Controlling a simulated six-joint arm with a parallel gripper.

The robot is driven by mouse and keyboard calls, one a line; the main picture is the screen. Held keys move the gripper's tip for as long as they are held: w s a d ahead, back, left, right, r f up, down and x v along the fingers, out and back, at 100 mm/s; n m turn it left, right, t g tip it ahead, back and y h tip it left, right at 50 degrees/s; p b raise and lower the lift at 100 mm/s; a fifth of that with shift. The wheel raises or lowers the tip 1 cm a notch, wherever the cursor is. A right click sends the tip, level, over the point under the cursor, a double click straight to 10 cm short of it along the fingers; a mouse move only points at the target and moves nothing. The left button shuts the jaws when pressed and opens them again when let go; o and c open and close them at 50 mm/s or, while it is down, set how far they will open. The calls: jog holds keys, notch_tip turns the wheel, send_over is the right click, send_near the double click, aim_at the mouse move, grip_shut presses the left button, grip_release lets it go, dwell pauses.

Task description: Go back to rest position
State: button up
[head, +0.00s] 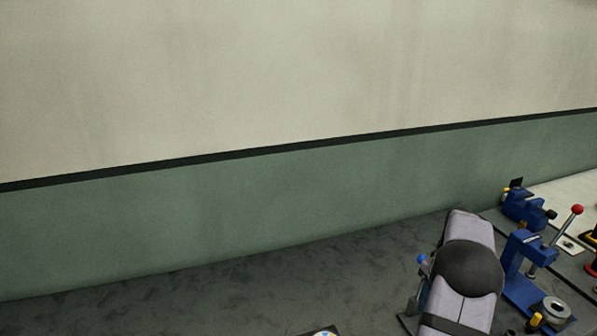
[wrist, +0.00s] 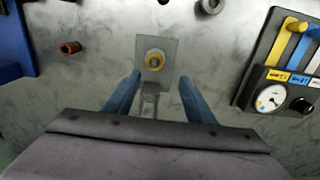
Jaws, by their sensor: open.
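My gripper (wrist: 159,78) shows in the wrist view as two blue fingers spread apart. It is open, with nothing held between the fingers. I cannot tell how far the fingertips are from the plate. In the head view my pale arm link with a dark joint stands at the lower right; the gripper itself does not show there.
In the wrist view, a panel with a gauge (wrist: 270,98) and coloured levers stands right, a brown ring (wrist: 70,48) upper left. The head view shows a blue vise (head: 525,208) and a red-knobbed blue press (head: 521,285) beside my arm. A wall (head: 250,200) rises behind.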

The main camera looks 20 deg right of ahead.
jog(key=a+r, duration=0.3)
jog(key=a, duration=2.2)
jog(key=s+a+f, duration=0.2)
jog(key=s+a, duration=0.9)
jog(key=a, duration=0.2)
jog(key=shift+s, duration=0.4)
jog(key=shift+o, duration=0.3)
jog(key=shift+s+a+f, duration=0.1)
jog(key=shift+s+a, duration=0.2)
jog(key=shift+s, duration=0.1)
jog(key=o, duration=0.6)
jog(key=shift+c, duration=0.2)
jog(key=o, duration=0.5)
jog(key=shift+o, duration=0.8)
jog(key=shift+d, duration=0.15)
jog(key=s+d+r+m+g+y+p, duration=0.1)
jog(key=s+d+r+m+p, duration=0.2)
jog(key=d+m+p, duration=0.45)
jog(key=s+d+r+m+g+y+p, duration=0.1)
jog(key=s+d+r+m+p, duration=0.3)
jog(key=d, duration=0.7)
jog(key=w+d+m+t+h, duration=0.1)
jog(key=w+d+m, duration=0.2)
jog(key=m, duration=0.9)
jog(key=w+d+m+t+h+p, duration=0.1)
jog(key=w+d+m, duration=0.2)
jog(key=d+m, duration=0.6)
jog(key=m, duration=0.3)
jog(key=shift+r, duration=0.2)
